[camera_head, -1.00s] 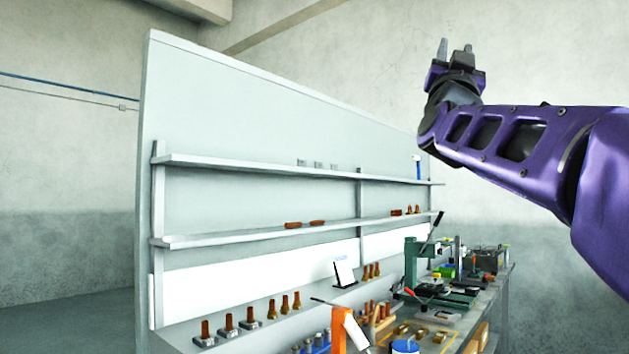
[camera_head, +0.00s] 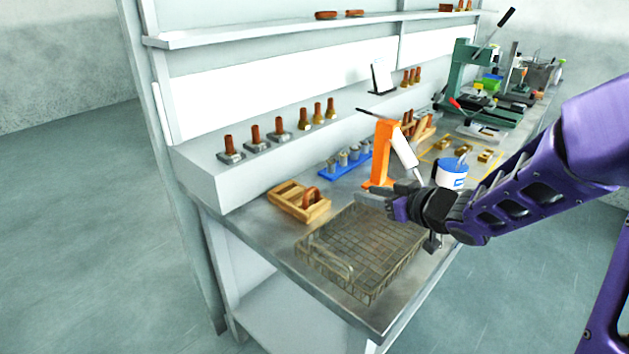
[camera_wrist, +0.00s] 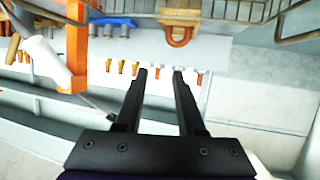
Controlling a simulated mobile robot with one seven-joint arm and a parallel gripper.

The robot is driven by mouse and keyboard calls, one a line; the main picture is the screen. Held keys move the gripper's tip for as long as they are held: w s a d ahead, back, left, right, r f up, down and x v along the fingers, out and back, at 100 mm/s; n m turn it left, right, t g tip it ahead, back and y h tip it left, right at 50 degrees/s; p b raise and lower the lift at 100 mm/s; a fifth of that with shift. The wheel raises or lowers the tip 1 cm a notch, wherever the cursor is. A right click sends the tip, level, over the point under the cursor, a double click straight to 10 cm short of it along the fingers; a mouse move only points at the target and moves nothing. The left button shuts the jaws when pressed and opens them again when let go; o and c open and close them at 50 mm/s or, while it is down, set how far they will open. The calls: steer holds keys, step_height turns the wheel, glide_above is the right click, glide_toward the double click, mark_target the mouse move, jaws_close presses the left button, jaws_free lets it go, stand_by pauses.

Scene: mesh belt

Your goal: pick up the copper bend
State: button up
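The copper bend (camera_head: 310,197) is a reddish-brown U-shaped piece at the right end of a small wooden tray (camera_head: 284,205) on the bench. In the wrist view the copper bend (camera_wrist: 179,40) shows near the top, by the pale wood of the tray (camera_wrist: 180,17). My gripper (camera_head: 382,192) is to the right of the tray in the head view, above the far edge of the wire basket, apart from the bend. In the wrist view my gripper (camera_wrist: 160,71) has two dark fingers spread with nothing between them.
A wire mesh basket (camera_head: 365,250) sits on the bench in front of the tray. An orange stand (camera_head: 384,152) with a white tool rises close to my gripper. A blue rack (camera_head: 345,160) of grey cylinders stands behind. Copper pieces on square bases (camera_head: 254,144) line the raised ledge.

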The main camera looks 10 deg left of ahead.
step_height(320, 180, down, 2)
steer(key=a+f, duration=0.1)
steer(key=a, duration=0.1)
steer(key=b, duration=0.3)
glide_toward(319, 195)
steer(key=shift+w+a, duration=0.95)
steer(key=shift+a, duration=0.1)
steer(key=shift+f+b+x, duration=0.2)
steer(key=shift+b+x, duration=0.25)
steer(key=shift+x, duration=1)
steer(key=shift+f+b+x, duration=0.2)
steer(key=shift+b+x, duration=0.2)
steer(key=shift+x, duration=1.05)
steer(key=shift+s+d, duration=0.15)
jaws_close()
